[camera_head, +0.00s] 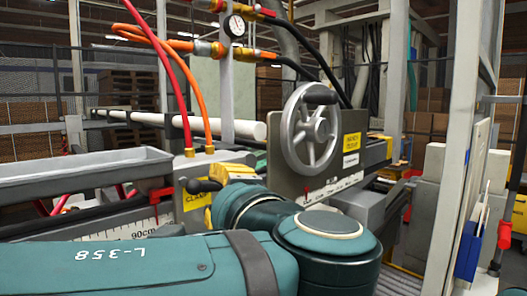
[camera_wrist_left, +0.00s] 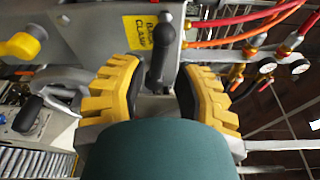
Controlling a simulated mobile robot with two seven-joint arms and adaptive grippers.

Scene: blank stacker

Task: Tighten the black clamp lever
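The black clamp lever (camera_head: 203,185) sticks out beside the yellow clamp label (camera_head: 196,200) on the grey machine block. In the left wrist view the lever (camera_wrist_left: 161,55) has a rounded tip and stands between the fingers, with a gap on each side. My left gripper (camera_wrist_left: 160,88) is open, its yellow ribbed fingers with dark inner pads spread either side of the lever. In the head view only part of its yellow fingers (camera_head: 232,171) shows behind my teal left arm. My right gripper is not in view.
A grey handwheel (camera_head: 288,137) with a black handle stands right of the lever. A long grey trough (camera_head: 75,175) lies left. A yellow knob (camera_wrist_left: 20,46) shows in the wrist view.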

